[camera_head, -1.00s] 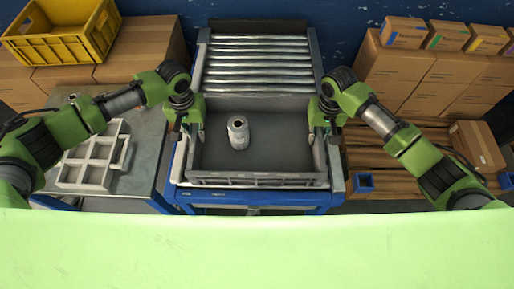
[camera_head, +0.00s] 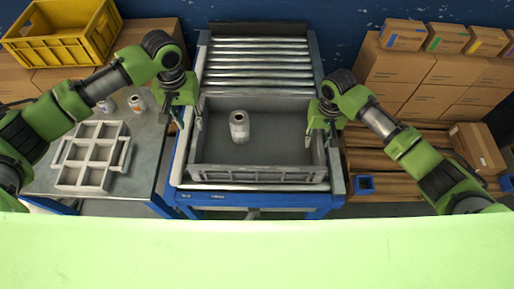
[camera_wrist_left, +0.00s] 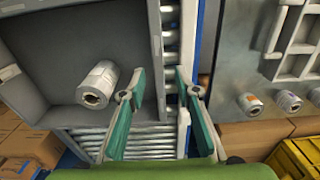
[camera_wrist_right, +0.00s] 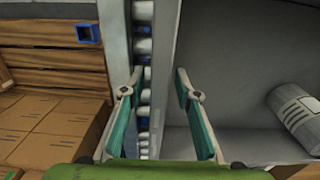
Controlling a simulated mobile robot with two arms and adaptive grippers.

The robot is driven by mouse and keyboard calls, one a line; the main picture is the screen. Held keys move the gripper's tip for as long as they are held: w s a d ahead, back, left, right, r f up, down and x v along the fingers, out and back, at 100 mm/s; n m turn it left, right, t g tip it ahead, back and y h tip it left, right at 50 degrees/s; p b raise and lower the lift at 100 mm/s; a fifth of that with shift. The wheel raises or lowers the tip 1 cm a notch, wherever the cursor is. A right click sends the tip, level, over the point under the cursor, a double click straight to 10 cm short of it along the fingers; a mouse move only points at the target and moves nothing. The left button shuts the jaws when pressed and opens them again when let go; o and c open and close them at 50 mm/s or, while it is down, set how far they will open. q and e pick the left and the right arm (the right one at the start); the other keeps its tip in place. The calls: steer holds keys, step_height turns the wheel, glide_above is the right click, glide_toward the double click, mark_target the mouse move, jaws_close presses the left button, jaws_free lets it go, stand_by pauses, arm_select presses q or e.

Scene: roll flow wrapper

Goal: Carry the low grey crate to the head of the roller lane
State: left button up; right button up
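The low grey crate (camera_head: 258,173) lies on the roller lane (camera_head: 258,62), with bare rollers behind it and a strip of roller in front. A white labelled roll (camera_head: 239,126) stands inside it, left of centre. My left gripper (camera_head: 195,122) is at the crate's left wall; in the left wrist view (camera_wrist_left: 158,88) its fingers are apart, one over the inside and one outside over the rollers. My right gripper (camera_head: 318,133) is at the right wall; in the right wrist view (camera_wrist_right: 156,82) its fingers are apart on either side of the wall.
A steel table (camera_head: 147,150) at left holds a pale divided tray (camera_head: 95,178) and two small rolls (camera_head: 137,103). A yellow crate (camera_head: 62,45) sits on cartons at the back left. Stacked cartons (camera_head: 425,75) and a wooden pallet (camera_head: 395,155) are at right.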

steer(key=shift+r, duration=0.25)
step_height(320, 180, up, 12)
steer(key=shift+f, duration=0.25)
arm_select(q)
step_height(320, 180, up, 3)
steer(key=shift+r, duration=0.15)
steer(key=shift+s, duration=0.1)
arm_select(e)
steer(key=shift+s+f, duration=0.1)
